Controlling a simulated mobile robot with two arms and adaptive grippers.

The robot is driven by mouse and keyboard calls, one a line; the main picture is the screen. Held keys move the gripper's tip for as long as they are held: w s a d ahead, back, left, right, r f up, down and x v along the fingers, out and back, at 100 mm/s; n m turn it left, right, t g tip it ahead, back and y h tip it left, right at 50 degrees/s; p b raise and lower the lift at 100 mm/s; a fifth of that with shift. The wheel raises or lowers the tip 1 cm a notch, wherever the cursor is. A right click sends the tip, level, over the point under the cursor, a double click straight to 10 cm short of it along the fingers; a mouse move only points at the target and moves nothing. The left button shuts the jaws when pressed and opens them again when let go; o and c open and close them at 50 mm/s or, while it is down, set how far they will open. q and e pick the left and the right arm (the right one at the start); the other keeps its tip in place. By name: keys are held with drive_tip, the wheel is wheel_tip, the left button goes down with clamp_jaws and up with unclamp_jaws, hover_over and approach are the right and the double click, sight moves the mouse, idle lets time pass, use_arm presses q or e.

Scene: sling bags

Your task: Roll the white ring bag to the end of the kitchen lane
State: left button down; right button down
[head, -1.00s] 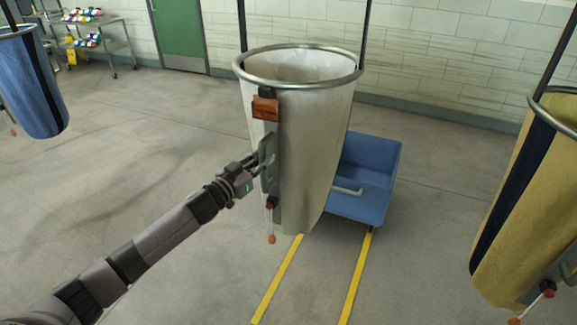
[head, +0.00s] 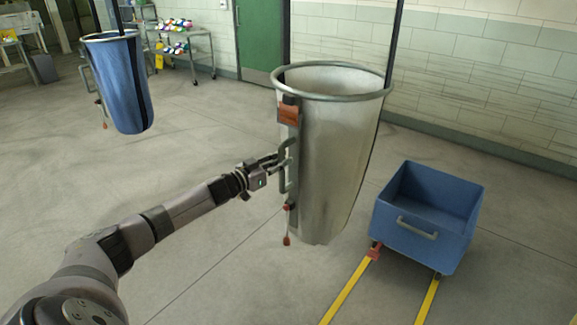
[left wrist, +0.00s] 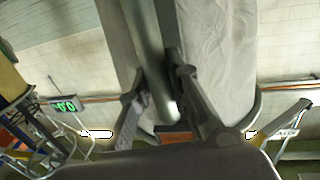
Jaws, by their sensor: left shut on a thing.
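The white ring bag (head: 335,150) hangs from dark straps under a metal ring in the middle of the head view. An orange tag and a grey handle are on its left side. My left gripper (head: 284,160) is shut on that handle. In the left wrist view the fingers (left wrist: 160,85) close around a grey bar, with the pale bag cloth (left wrist: 220,50) behind it. My right gripper is not in view.
A blue cart (head: 425,220) stands on the floor to the right, by two yellow floor lines (head: 350,287). A blue bag (head: 120,85) hangs at the left. A shelf cart (head: 180,45) and a green door (head: 262,40) are at the back. The floor on the left is clear.

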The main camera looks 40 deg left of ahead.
use_arm(q)
drive_tip(key=shift+a, duration=0.5)
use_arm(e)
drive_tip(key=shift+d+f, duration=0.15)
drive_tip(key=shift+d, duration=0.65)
